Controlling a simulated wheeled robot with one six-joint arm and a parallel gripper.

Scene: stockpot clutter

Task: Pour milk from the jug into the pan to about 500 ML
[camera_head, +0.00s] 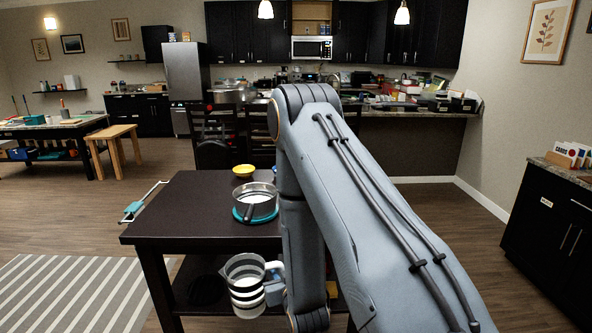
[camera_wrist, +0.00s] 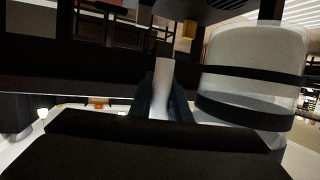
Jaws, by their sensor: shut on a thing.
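The jug (camera_head: 245,287) is clear with dark bands and pale milk inside, and looks roughly upright. It is in front of the table's near side, lower in the picture than the tabletop. In the wrist view the jug (camera_wrist: 252,75) fills the right side. My gripper (camera_head: 276,287) is shut on its white handle, which shows between the fingers in the wrist view (camera_wrist: 162,92). The metal pan (camera_head: 262,208) stands on a teal trivet (camera_head: 240,215) on the table, its dark handle toward me. The milk level in the pan is unclear.
The dark table (camera_head: 190,205) has a yellow bowl (camera_head: 243,171) behind the pan and a teal-ended rack or bar (camera_head: 133,208) at its left edge. A lower shelf holds several partly hidden things. My arm covers the table's right side. The tabletop's left part is clear.

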